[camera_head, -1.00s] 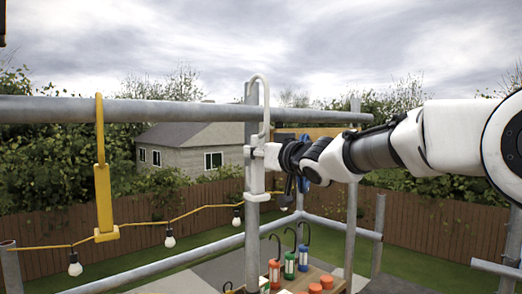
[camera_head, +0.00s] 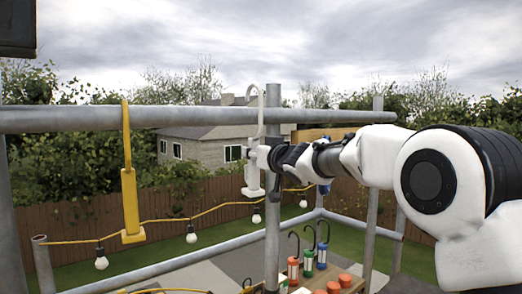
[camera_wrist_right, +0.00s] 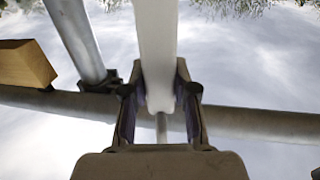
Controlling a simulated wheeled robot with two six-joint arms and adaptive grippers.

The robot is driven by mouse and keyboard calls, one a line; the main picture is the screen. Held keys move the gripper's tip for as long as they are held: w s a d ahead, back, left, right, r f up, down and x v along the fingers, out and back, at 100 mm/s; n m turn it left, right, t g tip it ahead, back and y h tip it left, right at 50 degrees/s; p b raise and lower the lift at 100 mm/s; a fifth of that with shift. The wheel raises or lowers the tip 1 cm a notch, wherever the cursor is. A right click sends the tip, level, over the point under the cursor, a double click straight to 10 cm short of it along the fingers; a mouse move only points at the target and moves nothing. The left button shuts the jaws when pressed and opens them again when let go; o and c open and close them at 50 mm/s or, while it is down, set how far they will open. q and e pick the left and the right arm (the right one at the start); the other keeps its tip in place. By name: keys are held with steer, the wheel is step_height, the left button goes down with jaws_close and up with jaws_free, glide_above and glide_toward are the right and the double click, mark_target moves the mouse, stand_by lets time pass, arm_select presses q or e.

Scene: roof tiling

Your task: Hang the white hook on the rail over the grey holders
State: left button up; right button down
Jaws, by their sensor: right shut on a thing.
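The white hook (camera_head: 253,177) is upright in the head view, just left of a vertical post. Its curved top rises above the grey rail (camera_head: 195,116) and its body hangs below the rail's height. I cannot tell whether the curve sits over the rail or in front of it. My right gripper (camera_head: 264,156) is shut on the hook from the right. In the right wrist view the hook (camera_wrist_right: 158,50) stands between the fingers, with the rail (camera_wrist_right: 260,123) crossing behind. I cannot make out the grey holders with certainty. My left gripper is not in view.
A yellow hook (camera_head: 130,200) hangs on the rail at the left. The vertical post (camera_head: 272,215) stands close to the right of the white hook. A string of bulbs (camera_head: 191,234) hangs below. Red, blue and green items (camera_head: 308,259) stand on a wooden table (camera_head: 345,276).

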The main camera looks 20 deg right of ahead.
mark_target(247, 181)
steer(key=w, duration=0.1)
steer(key=w+a+p, duration=0.1)
steer(key=w, duration=0.1)
steer(key=shift+w+a+r, duration=0.1)
step_height(247, 181, down, 5)
steer(key=b, duration=0.3)
steer(key=shift+r, duration=0.1)
steer(key=c, duration=0.8)
jaws_free()
